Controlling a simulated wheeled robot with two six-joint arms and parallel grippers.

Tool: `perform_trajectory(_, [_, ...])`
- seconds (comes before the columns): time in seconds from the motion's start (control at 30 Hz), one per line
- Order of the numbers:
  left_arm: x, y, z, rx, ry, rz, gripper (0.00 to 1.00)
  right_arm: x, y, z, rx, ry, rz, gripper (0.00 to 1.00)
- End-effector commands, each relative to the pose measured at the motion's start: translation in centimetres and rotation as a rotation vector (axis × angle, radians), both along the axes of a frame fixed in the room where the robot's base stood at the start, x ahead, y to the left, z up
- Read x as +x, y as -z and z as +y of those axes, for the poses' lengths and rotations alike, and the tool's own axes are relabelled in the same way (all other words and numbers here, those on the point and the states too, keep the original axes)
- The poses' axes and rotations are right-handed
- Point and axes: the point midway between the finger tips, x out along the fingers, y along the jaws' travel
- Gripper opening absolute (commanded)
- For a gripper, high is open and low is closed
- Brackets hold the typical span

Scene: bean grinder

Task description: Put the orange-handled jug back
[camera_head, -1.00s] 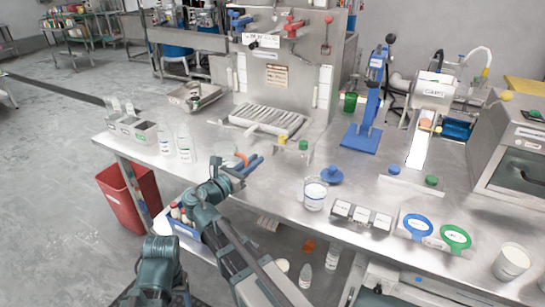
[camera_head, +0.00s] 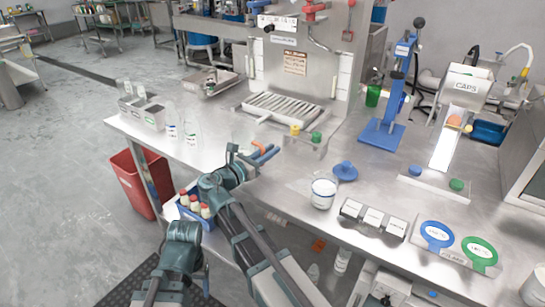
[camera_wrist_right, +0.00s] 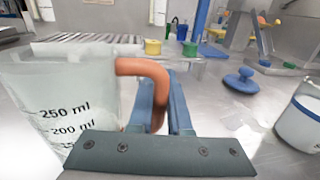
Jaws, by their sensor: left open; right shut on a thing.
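The jug (camera_wrist_right: 65,100) is translucent with millilitre marks and fills the left of the right wrist view. Its orange handle (camera_wrist_right: 142,68) runs between the blue fingers of my right gripper (camera_wrist_right: 166,95), which is shut on it. The jug looks upright; whether its base touches the bench I cannot tell. My left gripper (camera_head: 206,283) is low at the bottom left, away from the bench, mostly hidden, open.
Clear bottles (camera_head: 191,135) stand left on the bench. A white tub (camera_head: 323,194), blue lid (camera_head: 345,171) and blue press (camera_head: 383,130) are to the right. A red bin (camera_head: 138,182) stands on the floor.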

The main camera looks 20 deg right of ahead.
Motion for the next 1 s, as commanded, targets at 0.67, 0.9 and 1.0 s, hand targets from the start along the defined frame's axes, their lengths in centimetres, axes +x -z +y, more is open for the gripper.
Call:
perform_trajectory(0.67, [-0.01,0.35,0.01,0.0,0.0,0.0,0.67,-0.03,0.35,0.08,0.0,0.0,0.0,0.46])
perform_trajectory(0.9, [-0.01,0.28,0.0,0.0,0.0,0.0,0.67,-0.02,0.28,0.07,0.0,0.0,0.0,0.46])
perform_trajectory(1.0, [0.0,0.0,0.0,0.0,0.0,0.0,0.67,-0.03,0.0,0.07,0.0,0.0,0.0,0.46])
